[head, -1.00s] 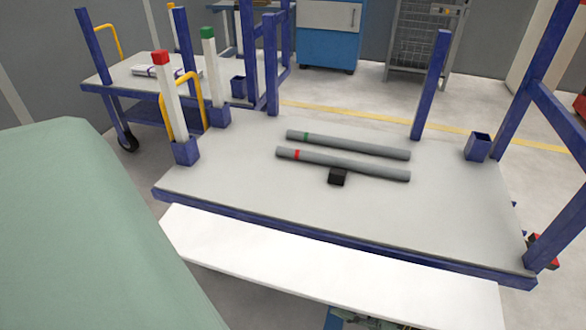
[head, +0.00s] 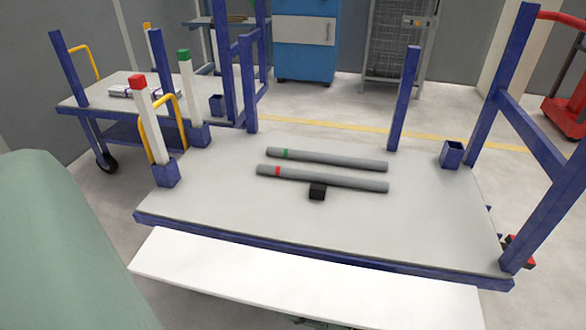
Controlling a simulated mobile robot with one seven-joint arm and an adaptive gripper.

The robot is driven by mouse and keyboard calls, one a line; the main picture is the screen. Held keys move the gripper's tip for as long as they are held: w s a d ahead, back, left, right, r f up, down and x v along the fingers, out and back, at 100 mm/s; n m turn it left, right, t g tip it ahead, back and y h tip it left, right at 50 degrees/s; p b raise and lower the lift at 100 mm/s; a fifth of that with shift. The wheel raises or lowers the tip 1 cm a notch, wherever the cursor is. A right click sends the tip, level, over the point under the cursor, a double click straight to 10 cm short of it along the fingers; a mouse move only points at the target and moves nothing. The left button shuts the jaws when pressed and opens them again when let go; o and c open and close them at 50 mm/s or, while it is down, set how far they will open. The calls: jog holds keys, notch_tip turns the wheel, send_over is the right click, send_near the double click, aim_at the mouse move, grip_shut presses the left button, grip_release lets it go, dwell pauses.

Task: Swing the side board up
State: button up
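The white side board (head: 310,283) hangs along the near long side of the grey table (head: 420,225), just outside and below its blue front edge. Its broad face points up and toward me, tilted rather than upright. Its lower right part runs to the bottom edge of the picture. My gripper cannot be made out. Only a sliver of something dark and greenish shows below the board at the bottom edge, too little to identify.
Two grey pipes (head: 325,160) with green and red bands lie on the table beside a small black block (head: 317,191). White posts with red (head: 151,125) and green (head: 190,90) caps stand at its left. Blue posts (head: 405,100) rise at the far side. A large green shape fills the lower left.

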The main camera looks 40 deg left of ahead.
jog(key=shift+c, duration=0.3)
grip_shut()
dwell(0.5)
